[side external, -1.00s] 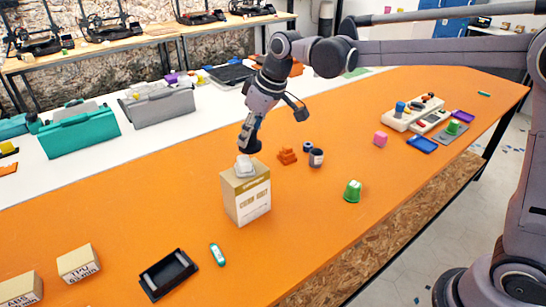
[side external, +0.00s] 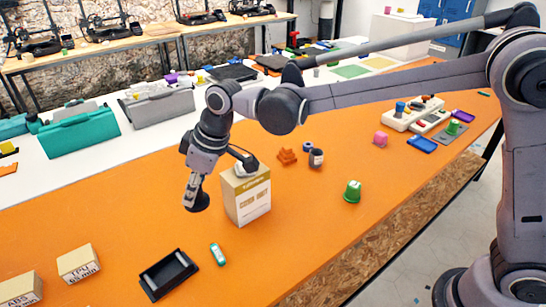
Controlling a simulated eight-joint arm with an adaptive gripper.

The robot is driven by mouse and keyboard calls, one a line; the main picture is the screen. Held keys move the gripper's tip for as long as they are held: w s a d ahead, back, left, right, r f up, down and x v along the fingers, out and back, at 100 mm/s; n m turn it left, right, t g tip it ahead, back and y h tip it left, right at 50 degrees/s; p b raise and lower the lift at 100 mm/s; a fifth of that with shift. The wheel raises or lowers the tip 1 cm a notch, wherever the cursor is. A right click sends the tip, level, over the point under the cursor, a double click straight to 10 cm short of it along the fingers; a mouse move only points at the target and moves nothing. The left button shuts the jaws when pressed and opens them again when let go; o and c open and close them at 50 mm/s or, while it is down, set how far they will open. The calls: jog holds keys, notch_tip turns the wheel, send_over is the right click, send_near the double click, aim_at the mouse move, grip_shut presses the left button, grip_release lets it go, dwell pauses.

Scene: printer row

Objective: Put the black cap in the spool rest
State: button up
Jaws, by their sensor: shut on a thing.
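My gripper (side external: 193,197) is shut on the black cap (side external: 202,204), a dark round piece at its fingertips. It holds the cap in the air, left of the tall cardboard box. The fingers hide part of the cap. The black open tray-like holder, which looks like the spool rest (side external: 151,285), lies on the orange table at the lower left. The cap is above and to the right of it in the picture, clearly apart from it.
A tall cardboard box (side external: 247,201) with a pale object on top stands close to the right of my gripper. A teal-and-white item (side external: 217,254) lies right of the spool rest. Small TPU (side external: 77,264) and ABS (side external: 20,289) boxes stand to its left. A green cup (side external: 352,191) is farther right.

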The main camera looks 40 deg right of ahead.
jog(key=shift+s+a+f, duration=0.35)
jog(key=shift+a+f, duration=1.55)
jog(key=shift+s+a+f, duration=0.3)
jog(key=shift+a+f, duration=1.55)
jog(key=shift+a, duration=0.05)
jog(key=shift+s+a+f, duration=0.35)
jog(key=shift+a+f, duration=1.55)
jog(key=shift+f, duration=0.6)
jog(key=o, duration=1)
jog(key=shift+o, duration=0.2)
